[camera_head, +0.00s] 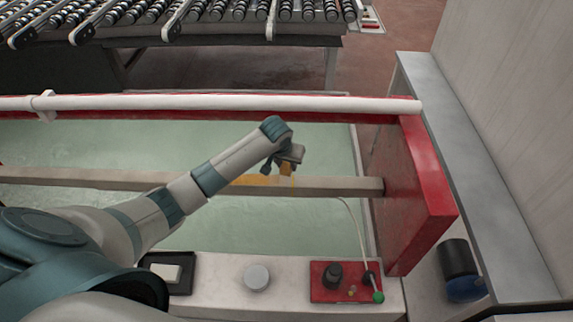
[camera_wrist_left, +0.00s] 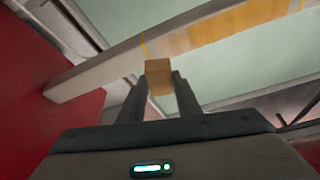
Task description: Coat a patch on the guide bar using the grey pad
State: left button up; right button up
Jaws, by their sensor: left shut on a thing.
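The guide bar (camera_head: 340,187) is a long pale beam running left to right across the green glass. An orange-yellow patch (camera_head: 255,180) covers part of its top, with a thin yellow line across the bar at its right end; the patch also shows in the left wrist view (camera_wrist_left: 235,25). My left gripper (camera_head: 285,163) is over the bar near the patch's right end. In the left wrist view it (camera_wrist_left: 159,85) is shut on a small tan-orange block (camera_wrist_left: 158,77), apparently the pad; no grey shows on it. I cannot tell whether it touches the bar. My right gripper is not in view.
A white pipe (camera_head: 250,103) runs behind the bar, and a red end plate (camera_head: 425,190) stands at right. The front ledge holds a black tray (camera_head: 180,288) with a pale block, a round grey disc (camera_head: 256,277) and a red control box (camera_head: 328,294). A thin cable rises to the bar.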

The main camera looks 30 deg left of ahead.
pick_arm(q)
jog(key=shift+r, duration=0.1)
jog(key=shift+r, duration=1.35)
